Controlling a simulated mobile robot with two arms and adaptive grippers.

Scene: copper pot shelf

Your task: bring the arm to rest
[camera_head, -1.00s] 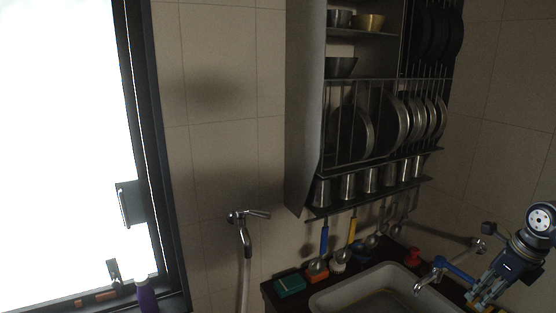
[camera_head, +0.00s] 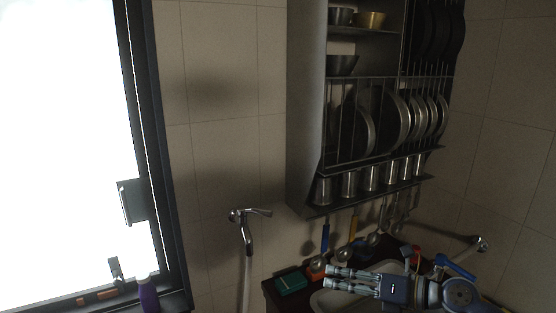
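My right gripper (camera_head: 332,276) is at the lower right, in front of the sink (camera_head: 325,301). Its fingers point left and lie side by side with a narrow gap between them. Nothing shows held between them. My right arm comes in behind it from the lower right edge and covers much of the sink and its tap. My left gripper is not in view.
A wall rack (camera_head: 304,120) with plates, bowls and metal cups hangs above the sink. A green box (camera_head: 291,283) lies on the dark counter left of the gripper. A wall tap (camera_head: 248,215) and a purple bottle (camera_head: 147,295) are further left.

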